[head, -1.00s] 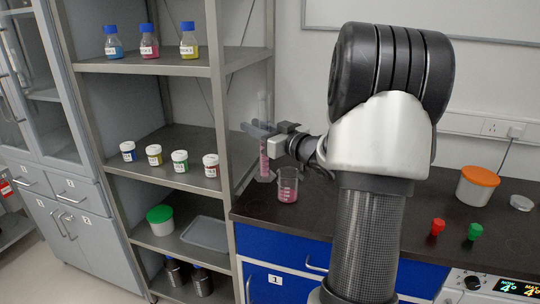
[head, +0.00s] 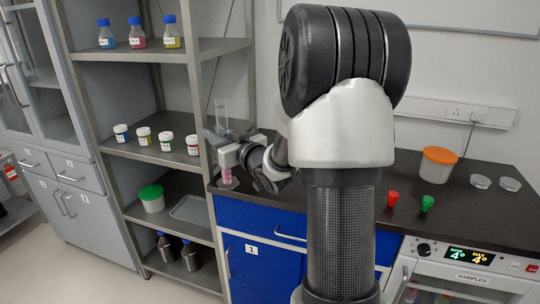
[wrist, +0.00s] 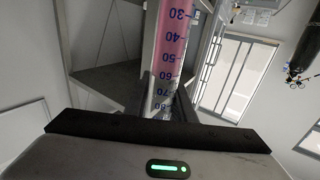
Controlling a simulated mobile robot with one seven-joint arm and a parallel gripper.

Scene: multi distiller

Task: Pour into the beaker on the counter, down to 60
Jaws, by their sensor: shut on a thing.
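A tall clear graduated cylinder (head: 222,112) stands close to upright in my gripper (head: 223,137), at the left end of the dark counter. My gripper is shut on it. Pink liquid shows in its lower part in the head view. In the wrist view the cylinder (wrist: 173,45) fills the middle, with blue marks from 30 to 80. The pink is strong around 30 to 50 and fades lower in the picture; I cannot read the exact level. The beaker is not visible now; my wrist and gripper cover its part of the counter.
A metal shelf (head: 205,120) with bottles and jars rises close to my gripper at left.

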